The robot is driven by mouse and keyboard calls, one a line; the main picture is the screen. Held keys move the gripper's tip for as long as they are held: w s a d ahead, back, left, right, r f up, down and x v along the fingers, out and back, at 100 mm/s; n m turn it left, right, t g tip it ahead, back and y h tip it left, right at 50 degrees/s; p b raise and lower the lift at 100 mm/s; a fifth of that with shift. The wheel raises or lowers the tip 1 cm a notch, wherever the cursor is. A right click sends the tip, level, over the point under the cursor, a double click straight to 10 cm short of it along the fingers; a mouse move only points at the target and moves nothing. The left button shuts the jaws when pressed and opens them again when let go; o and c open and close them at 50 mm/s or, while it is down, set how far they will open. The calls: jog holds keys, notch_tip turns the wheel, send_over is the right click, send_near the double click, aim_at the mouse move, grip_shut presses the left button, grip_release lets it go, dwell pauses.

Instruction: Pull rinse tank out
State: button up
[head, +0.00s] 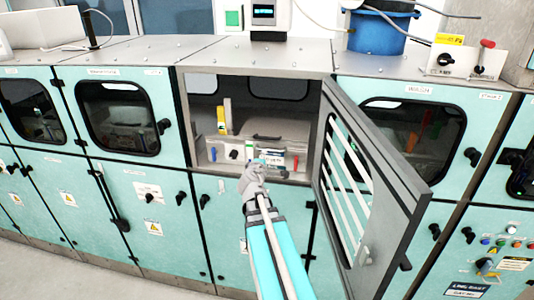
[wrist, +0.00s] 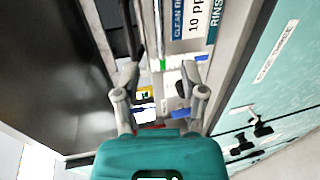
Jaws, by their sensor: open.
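The rinse tank (head: 291,129) is a grey box-like module inside the open middle compartment, with a dark handle on its top and labels and small coloured parts on its front. My gripper (head: 256,168) is at the compartment's opening, in front of the tank's lower front, and covers part of it. In the wrist view my gripper (wrist: 160,72) has its two fingers spread apart, with the labelled tank front (wrist: 178,22) close ahead. Small blue, green and yellow parts show around and between the fingers. I cannot tell whether the fingers touch anything.
The compartment's door (head: 375,175) with a slatted window stands open to the right of my arm. Closed teal cabinets (head: 120,115) with windows line both sides. A blue bucket (head: 376,35) stands on the counter top. A control panel is at the lower right.

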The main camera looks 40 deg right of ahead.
aim_at(269, 150)
jog(key=b+x, duration=0.2)
jog(key=x, duration=0.8)
jog(key=shift+w+d, duration=0.1)
jog(key=shift+d, duration=0.05)
